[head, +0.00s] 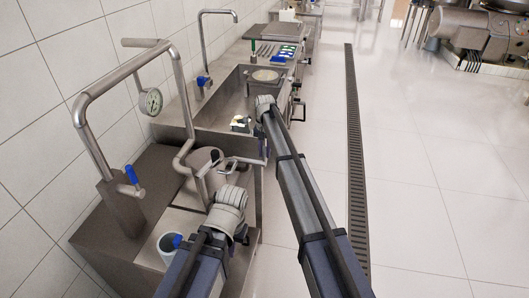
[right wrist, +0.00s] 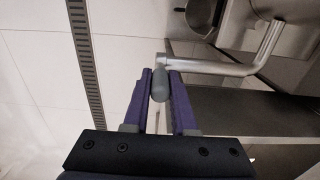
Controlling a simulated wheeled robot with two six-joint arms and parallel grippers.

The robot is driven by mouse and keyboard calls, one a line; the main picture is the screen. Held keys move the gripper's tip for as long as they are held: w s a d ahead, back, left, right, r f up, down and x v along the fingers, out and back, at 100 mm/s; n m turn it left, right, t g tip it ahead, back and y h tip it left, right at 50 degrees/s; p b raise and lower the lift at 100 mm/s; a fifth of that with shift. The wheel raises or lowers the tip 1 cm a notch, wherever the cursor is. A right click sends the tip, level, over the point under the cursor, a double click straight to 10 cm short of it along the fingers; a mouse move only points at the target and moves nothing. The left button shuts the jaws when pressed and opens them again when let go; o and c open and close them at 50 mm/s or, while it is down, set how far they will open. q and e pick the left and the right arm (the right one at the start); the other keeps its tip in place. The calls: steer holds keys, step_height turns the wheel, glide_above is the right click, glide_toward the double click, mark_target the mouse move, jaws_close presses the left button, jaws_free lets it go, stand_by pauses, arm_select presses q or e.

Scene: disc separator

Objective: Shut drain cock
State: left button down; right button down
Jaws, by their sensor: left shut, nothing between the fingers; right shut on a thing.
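My right gripper (right wrist: 160,84) has its purple fingers closed on either side of a grey, rounded handle grip (right wrist: 159,91) in the right wrist view. The grip sits at the end of a bent metal bar (right wrist: 226,69), seemingly the drain cock's lever. In the head view the right arm ends in a grey wrist (head: 265,106) by the sink's front edge; its fingers are hidden. The left gripper's fingers are not clearly visible there and hold nothing.
A bent pipe with a gauge (head: 150,101) and a blue-handled tap (head: 131,175) stand on the near bench.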

steer(key=c, duration=0.7)
jaws_free()
step_height(320, 180, up, 8)
steer(key=p, duration=0.8)
steer(key=shift+w+d, duration=0.1)
steer(key=shift+f, duration=0.1)
steer(key=s+n, duration=0.2)
steer(key=s, duration=1.2)
steer(key=s+a+n, duration=0.1)
steer(key=s+n, duration=0.2)
steer(key=s, duration=1.1)
steer(key=s+n+h, duration=0.1)
steer(key=s+n, duration=0.1)
steer(key=s, duration=1.3)
steer(key=shift+a, duration=0.25)
